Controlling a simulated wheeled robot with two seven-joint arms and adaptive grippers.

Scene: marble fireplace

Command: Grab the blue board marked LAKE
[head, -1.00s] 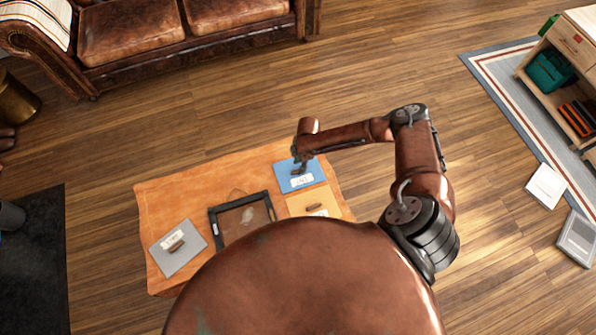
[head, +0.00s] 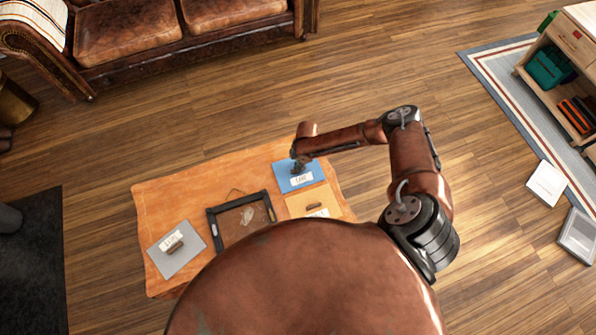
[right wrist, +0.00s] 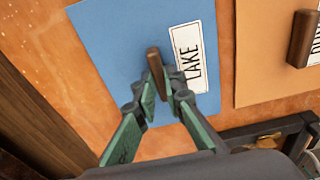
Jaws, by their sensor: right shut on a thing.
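The blue board (head: 311,171) lies at the far right part of the orange-brown table. It has a brown wooden handle and a white label. In the right wrist view the blue board (right wrist: 115,50) fills the upper middle, and its label (right wrist: 187,58) reads LAKE. My right gripper (head: 298,166) is over the board. In the right wrist view its green-padded fingers (right wrist: 162,92) are shut on the board's wooden handle (right wrist: 153,56), one on each side. The board looks flat on the table. My left gripper is not in view.
On the table (head: 160,200) lie an orange board (head: 295,207), a dark frame (head: 213,230) and a grey board (head: 180,262), each board with a handle. A leather sofa (head: 130,45) stands at the back left. Wooden floor is clear behind the table.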

